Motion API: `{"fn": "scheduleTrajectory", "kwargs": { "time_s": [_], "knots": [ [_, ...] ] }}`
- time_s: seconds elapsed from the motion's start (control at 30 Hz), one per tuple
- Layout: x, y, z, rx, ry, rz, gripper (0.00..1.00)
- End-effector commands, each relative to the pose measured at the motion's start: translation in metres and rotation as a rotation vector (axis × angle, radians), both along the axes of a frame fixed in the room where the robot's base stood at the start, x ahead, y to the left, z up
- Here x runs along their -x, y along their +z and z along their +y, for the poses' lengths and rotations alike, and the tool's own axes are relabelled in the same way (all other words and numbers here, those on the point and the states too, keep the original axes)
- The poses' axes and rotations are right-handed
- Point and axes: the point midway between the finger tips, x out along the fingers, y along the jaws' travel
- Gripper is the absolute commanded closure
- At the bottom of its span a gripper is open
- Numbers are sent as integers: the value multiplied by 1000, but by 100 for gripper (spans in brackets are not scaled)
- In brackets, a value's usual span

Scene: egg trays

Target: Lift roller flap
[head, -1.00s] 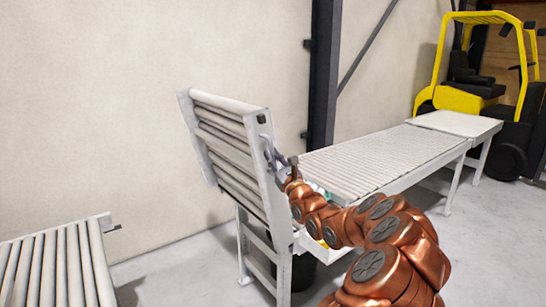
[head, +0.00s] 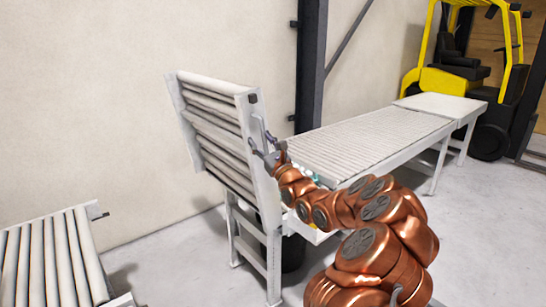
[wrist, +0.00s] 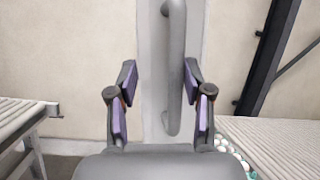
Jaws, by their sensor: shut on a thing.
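The roller flap (head: 222,133) stands raised and steeply tilted on its white legs in the head view, its rollers facing left. Its grey bar handle (head: 264,132) is on the near side rail. My gripper (head: 268,158) is at that handle, shut on it at its lower part. In the wrist view the handle (wrist: 175,70) runs upright in front of the pale side rail (wrist: 152,60). The two purple-padded fingers of my gripper (wrist: 160,100) lie on either side of it. The exact contact of the pads is hard to see.
A roller conveyor (head: 65,255) ends at the lower left, with a gap before the flap. A long conveyor (head: 360,140) runs right behind my arm. A dark post (head: 311,65) stands at the wall. A yellow forklift (head: 450,80) is at the back right.

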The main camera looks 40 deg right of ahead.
Motion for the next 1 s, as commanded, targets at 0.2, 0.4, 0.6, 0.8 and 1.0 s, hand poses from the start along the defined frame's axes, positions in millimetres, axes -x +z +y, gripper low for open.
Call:
{"fn": "scheduleTrajectory", "kwargs": {
  "time_s": [0.2, 0.4, 0.6, 0.8, 1.0],
  "knots": [
    [23, -12, 1, 0, 2, 4, 59],
    [45, -22, 0, 0, -1, 5, 59],
    [67, -31, -1, -1, -4, 2, 59],
    [86, -40, 0, -2, -2, 3, 59],
    [97, -45, -1, -1, -4, 3, 59]
  ]
}}
